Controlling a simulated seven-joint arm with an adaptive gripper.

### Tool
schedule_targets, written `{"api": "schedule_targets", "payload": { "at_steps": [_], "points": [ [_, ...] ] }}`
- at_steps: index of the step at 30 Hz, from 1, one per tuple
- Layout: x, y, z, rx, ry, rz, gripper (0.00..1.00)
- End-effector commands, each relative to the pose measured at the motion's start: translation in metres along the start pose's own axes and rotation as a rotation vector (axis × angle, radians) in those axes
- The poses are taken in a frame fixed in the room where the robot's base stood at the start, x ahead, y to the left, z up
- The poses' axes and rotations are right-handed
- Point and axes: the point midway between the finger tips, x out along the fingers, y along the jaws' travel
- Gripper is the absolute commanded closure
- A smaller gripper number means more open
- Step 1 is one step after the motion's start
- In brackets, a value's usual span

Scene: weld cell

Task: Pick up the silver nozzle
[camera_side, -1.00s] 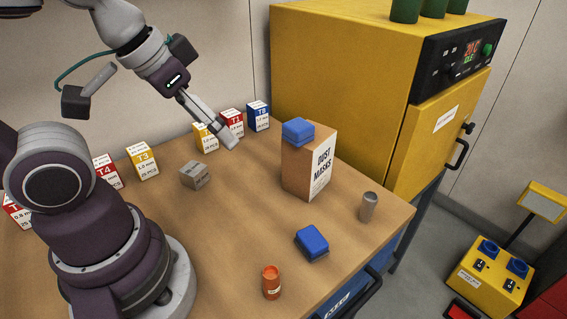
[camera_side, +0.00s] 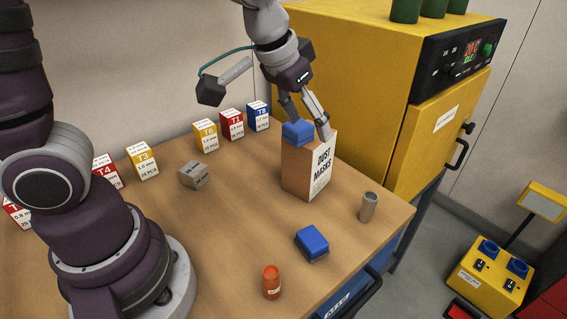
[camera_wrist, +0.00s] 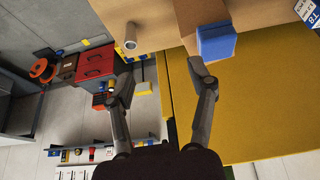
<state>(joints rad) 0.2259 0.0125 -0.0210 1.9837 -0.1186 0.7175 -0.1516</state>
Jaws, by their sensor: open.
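The silver nozzle (camera_side: 369,207) is a small grey cylinder standing upright near the right edge of the wooden table. It also shows in the wrist view (camera_wrist: 130,43), above and left of the gap between my fingers. My gripper (camera_side: 312,131) is open and empty. In the side view its fingers reach down by the top of the dust masks box, left of and higher than the nozzle. In the wrist view my gripper (camera_wrist: 160,76) has its right finger close to the blue block. Whether it touches the block I cannot tell.
The dust masks box (camera_side: 306,169) carries a blue block (camera_side: 298,132) on top. A second blue block (camera_side: 312,243) and an orange container (camera_side: 271,283) stand nearer the front. A yellow oven (camera_side: 345,70) rises behind. Table between box and nozzle is clear.

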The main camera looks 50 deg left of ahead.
Motion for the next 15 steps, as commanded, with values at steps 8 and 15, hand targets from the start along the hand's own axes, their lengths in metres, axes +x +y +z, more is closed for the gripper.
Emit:
{"api": "schedule_targets", "payload": {
  "at_steps": [8, 15],
  "points": [
    [0.093, 0.059, -0.022, 0.014, -0.039, -0.008, 0.44],
    [0.133, 0.065, -0.02, 0.012, -0.044, -0.013, 0.44]
  ]
}}
